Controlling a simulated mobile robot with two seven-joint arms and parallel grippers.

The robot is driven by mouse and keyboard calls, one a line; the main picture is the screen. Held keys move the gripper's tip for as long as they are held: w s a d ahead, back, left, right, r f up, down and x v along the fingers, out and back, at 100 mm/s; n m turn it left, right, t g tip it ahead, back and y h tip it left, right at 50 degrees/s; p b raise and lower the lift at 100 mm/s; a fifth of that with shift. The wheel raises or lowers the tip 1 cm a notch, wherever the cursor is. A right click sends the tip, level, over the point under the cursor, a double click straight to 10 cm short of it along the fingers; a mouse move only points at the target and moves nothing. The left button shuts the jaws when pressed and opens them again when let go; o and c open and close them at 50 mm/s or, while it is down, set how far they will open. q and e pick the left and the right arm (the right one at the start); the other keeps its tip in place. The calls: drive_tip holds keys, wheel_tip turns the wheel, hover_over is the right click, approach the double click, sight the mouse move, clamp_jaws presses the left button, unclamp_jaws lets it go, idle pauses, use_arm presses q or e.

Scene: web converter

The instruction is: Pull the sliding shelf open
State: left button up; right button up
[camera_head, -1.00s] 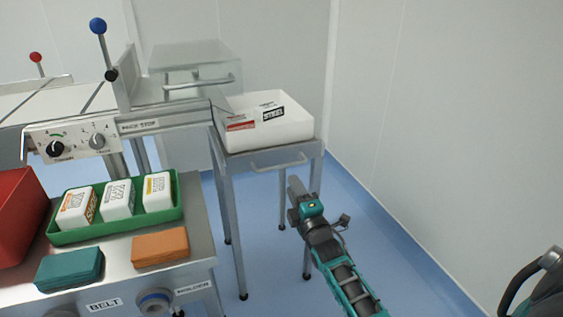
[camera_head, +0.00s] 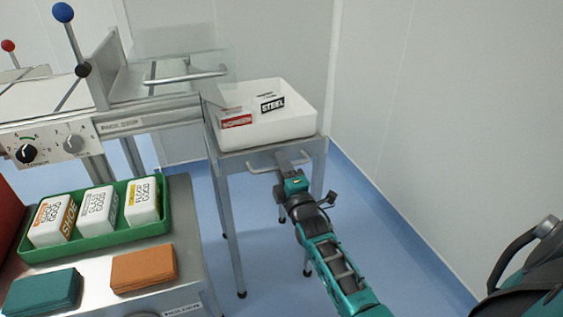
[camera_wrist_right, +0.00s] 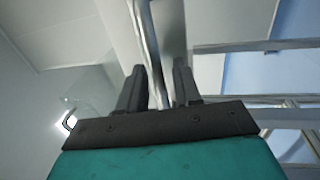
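The sliding shelf (camera_head: 318,146) is the grey metal top of a slim-legged stand and bears a white bin. A bent bar handle (camera_head: 262,164) sticks out from its front. My right gripper (camera_head: 291,158) is at the right part of this handle, just in front of the shelf. In the right wrist view, the handle bar (camera_wrist_right: 151,50) runs down between the two dark fingers of my right gripper (camera_wrist_right: 160,88). The fingers stand apart, with gaps beside the bar, so the gripper is open around it. The shelf appears pushed in. My left gripper is not in view.
The white bin (camera_head: 297,128) holds red-labelled and black-labelled packs. At left, a metal bench (camera_head: 190,235) carries a green tray (camera_head: 95,240) of white packs, plus teal and orange blocks. A clear guard (camera_head: 180,45) stands behind. A wall bounds the right; blue floor lies free before it.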

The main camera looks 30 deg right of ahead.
drive_tip(key=shift+c, duration=0.2)
clamp_jaws()
idle(0.5)
